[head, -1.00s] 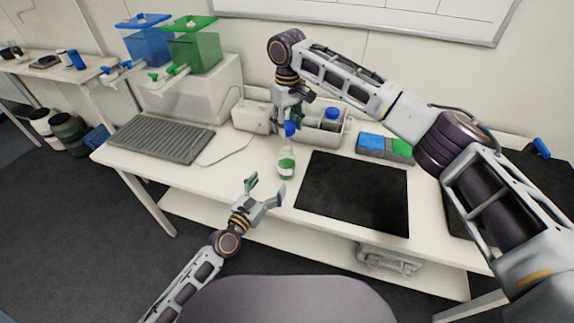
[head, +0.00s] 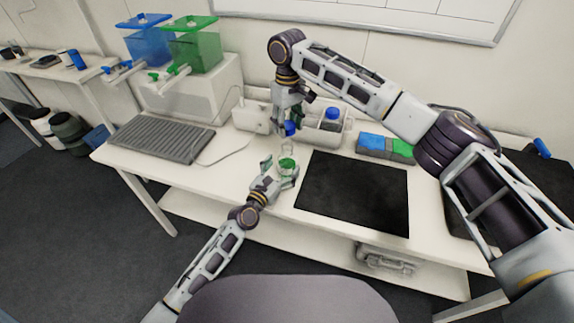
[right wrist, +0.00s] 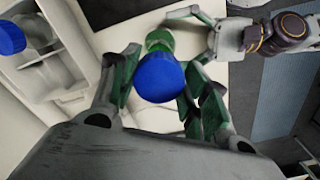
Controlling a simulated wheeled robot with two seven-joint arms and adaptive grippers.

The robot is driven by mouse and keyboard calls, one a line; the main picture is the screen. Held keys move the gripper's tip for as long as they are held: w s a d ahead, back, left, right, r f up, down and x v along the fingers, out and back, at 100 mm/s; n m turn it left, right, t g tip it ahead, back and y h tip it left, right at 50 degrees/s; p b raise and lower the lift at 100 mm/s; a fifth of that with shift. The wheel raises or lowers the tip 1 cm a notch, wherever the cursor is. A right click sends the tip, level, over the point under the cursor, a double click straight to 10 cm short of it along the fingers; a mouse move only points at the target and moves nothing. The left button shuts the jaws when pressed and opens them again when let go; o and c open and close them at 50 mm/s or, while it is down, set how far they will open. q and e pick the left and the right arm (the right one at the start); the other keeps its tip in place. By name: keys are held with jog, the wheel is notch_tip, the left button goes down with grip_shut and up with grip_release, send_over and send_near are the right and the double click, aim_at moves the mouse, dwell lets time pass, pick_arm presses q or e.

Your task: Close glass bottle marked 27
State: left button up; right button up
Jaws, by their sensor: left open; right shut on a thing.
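A glass bottle with green contents (head: 287,163) stands upright on the white bench, left of the black mat. No number is readable on it. My left gripper (head: 283,180) is open, its fingers at the bottle's lower body. My right gripper (head: 287,113) is above the bottle, shut on a blue cap (head: 290,128). The cap is over the bottle's neck; I cannot tell whether they touch. In the right wrist view the cap (right wrist: 160,78) is between the fingers and hides the bottle's mouth. The bottle's green part (right wrist: 159,40) and my left gripper (right wrist: 205,30) show beyond it.
A white caddy (head: 308,133) holding a blue-capped bottle (head: 331,119) stands just behind. The black mat (head: 352,192) lies to the right, with blue and green boxes (head: 384,147) behind it. A grey ribbed tray (head: 160,138) is at the left.

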aim_at(288, 143)
pick_arm(q)
jog(key=shift+x, duration=1.45)
jog(key=c, duration=1.5)
pick_arm(e)
jog(key=shift+f, duration=2.5)
jog(key=shift+f, duration=0.85)
jog(key=shift+f, duration=0.6)
